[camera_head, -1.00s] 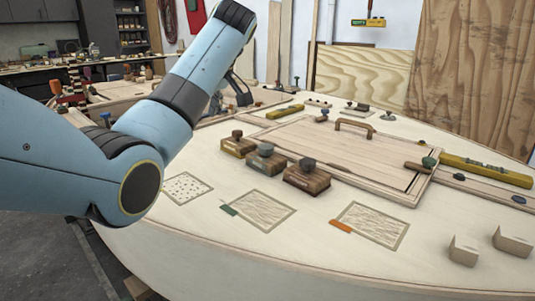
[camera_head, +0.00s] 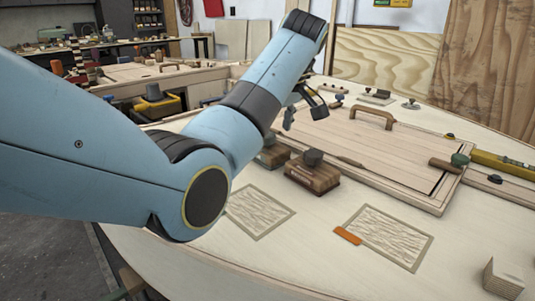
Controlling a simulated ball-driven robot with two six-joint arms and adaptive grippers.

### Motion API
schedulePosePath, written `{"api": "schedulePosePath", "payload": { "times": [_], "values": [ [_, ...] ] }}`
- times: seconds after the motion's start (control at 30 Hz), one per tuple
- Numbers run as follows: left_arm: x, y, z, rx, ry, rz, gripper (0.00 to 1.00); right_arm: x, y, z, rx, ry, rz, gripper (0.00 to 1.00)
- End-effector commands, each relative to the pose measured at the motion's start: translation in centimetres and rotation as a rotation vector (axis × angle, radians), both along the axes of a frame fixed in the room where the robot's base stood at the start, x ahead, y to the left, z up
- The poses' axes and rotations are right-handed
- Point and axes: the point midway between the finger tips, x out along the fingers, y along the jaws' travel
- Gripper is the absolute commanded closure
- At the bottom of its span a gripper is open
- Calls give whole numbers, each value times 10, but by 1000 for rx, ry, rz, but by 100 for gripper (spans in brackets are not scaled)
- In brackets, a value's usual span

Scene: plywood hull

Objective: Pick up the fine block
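Two wooden sanding blocks with dark round knobs show on the pale plywood hull (camera_head: 330,215). The nearer one is a brown block (camera_head: 312,176), in full view. The other, a block with a greenish top (camera_head: 273,152), is partly hidden by my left arm. I cannot read their labels, so I cannot tell which is the fine block. My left gripper (camera_head: 305,114) appears open and empty, its dark fingers apart, above and behind the blocks near the hatch panel. It touches no block that I can see. My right gripper is not in view.
The hatch panel (camera_head: 385,150) with a wooden handle (camera_head: 373,117) lies behind the blocks. Two framed textured patches (camera_head: 258,211) (camera_head: 385,237) lie in front, one with an orange tab (camera_head: 348,235). A yellow level (camera_head: 505,165) and a pale wedge block (camera_head: 503,278) are at right.

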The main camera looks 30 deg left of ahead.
Motion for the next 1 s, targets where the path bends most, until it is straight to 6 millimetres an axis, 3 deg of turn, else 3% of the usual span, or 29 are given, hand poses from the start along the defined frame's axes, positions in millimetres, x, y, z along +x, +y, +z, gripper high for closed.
{"api": "schedulePosePath", "payload": {
  "times": [0.1, 0.2, 0.43, 0.93, 1.0],
  "values": [
    [3, 6, -23, 1, 4, 2, 12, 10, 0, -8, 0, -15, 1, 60],
    [4, 10, -33, 1, 3, 2, 12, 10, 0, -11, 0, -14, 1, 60],
    [5, 10, -33, 0, 1, 1, 14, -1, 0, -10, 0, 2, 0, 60],
    [5, 10, -33, 0, 1, 2, 79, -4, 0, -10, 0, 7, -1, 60],
    [5, 10, -32, 0, 1, 1, 81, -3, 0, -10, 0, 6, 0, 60]
  ]
}}
